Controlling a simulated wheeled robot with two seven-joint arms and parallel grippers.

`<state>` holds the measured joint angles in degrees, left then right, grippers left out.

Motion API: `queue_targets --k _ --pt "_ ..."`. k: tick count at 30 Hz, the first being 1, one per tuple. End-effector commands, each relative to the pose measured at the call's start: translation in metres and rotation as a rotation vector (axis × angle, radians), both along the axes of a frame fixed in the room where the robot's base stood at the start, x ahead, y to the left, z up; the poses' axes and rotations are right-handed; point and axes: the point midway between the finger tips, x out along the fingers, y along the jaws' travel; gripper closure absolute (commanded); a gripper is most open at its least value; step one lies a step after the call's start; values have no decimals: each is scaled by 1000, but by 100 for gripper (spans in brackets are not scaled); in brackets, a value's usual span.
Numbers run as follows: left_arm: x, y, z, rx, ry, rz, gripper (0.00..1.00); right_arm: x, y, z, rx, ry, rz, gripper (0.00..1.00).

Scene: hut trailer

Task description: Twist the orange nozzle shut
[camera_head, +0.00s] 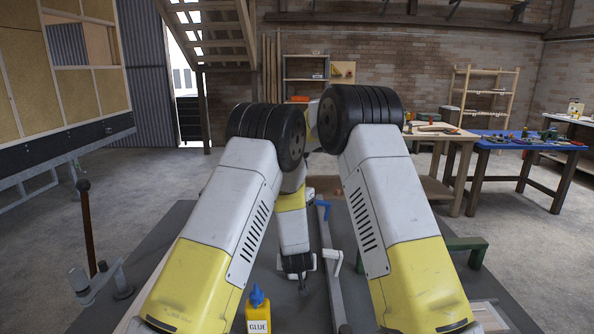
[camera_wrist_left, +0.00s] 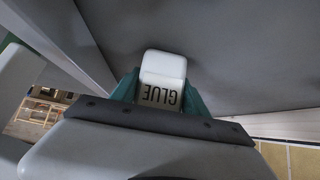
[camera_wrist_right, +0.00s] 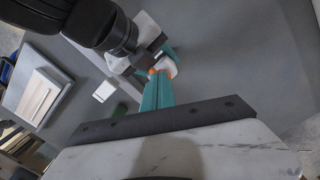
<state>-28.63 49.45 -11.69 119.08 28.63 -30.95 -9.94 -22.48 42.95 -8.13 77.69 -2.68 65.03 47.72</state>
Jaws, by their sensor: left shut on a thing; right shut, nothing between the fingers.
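In the left wrist view my left gripper (camera_wrist_left: 160,92) has its teal fingers shut on the sides of a white glue bottle (camera_wrist_left: 163,66) lettered GLUE. The bottle's nozzle end does not show there. In the right wrist view the orange nozzle (camera_wrist_right: 153,72) shows at the tips of my right gripper (camera_wrist_right: 157,78), beside a white part of the bottle (camera_wrist_right: 168,66). The right fingers are shut together with nothing between them. Whether they touch the nozzle I cannot tell. In the head view my arms hide the nozzle.
A yellow glue bottle with a blue cap (camera_head: 258,313) stands on the grey tabletop (camera_head: 205,225) near its front. A bar clamp (camera_head: 332,265) lies along the middle. A green piece (camera_head: 466,247) is at the right. A brown-handled tool (camera_head: 87,230) is at the left.

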Motion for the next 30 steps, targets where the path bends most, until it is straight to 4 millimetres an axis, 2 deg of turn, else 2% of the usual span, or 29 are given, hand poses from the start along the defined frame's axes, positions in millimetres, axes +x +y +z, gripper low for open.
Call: queue_targets --k 1,30 --pt "-4 1 -5 2 13 -1 100 1 0 0 0 0 0 100" --pt "-4 1 -4 2 13 1 100 5 -2 0 -2 -7 -2 100"
